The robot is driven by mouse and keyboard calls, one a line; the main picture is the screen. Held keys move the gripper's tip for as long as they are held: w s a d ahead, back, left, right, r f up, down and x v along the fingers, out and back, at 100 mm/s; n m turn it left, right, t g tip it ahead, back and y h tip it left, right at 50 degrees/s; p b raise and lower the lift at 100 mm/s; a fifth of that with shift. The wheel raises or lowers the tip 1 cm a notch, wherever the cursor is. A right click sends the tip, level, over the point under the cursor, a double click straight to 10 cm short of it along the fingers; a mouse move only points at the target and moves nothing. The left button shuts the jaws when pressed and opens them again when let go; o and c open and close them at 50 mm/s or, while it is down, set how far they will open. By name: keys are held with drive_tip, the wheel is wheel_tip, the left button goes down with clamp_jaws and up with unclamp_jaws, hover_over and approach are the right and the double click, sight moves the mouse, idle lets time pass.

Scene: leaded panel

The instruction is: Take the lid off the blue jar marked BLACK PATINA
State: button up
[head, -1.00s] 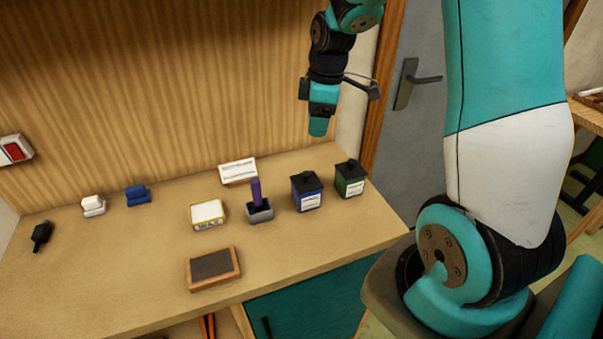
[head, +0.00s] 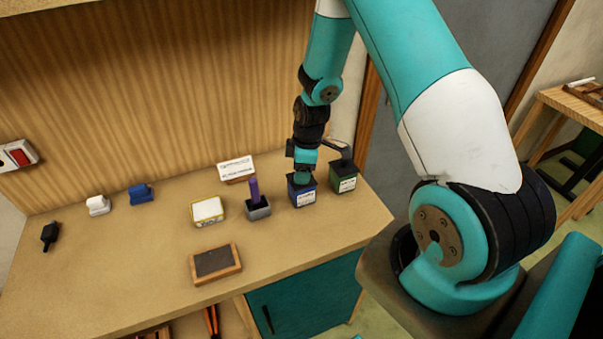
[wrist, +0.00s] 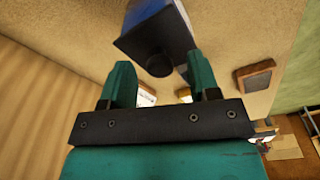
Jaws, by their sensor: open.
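The blue jar (head: 303,196) with a black lid and white label stands upright near the right end of the bench. The label's text is too small to read. My gripper (head: 302,179) is right over it in the head view and hides most of the lid. In the wrist view, my gripper (wrist: 160,72) is open, its two green fingers apart, with the lid's round black knob (wrist: 157,62) between and just beyond the tips. The black lid (wrist: 150,32) is on the jar. I cannot tell whether the fingers touch it.
A green jar (head: 344,180) with a black lid stands close on the right. The bench front is clear around a wood-framed block (head: 216,263).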

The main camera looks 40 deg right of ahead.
drive_tip(key=shift+a+f, duration=0.1)
drive_tip(key=shift+f, duration=0.55)
drive_tip(key=c, duration=1)
drive_tip(key=shift+w+r, duration=0.1)
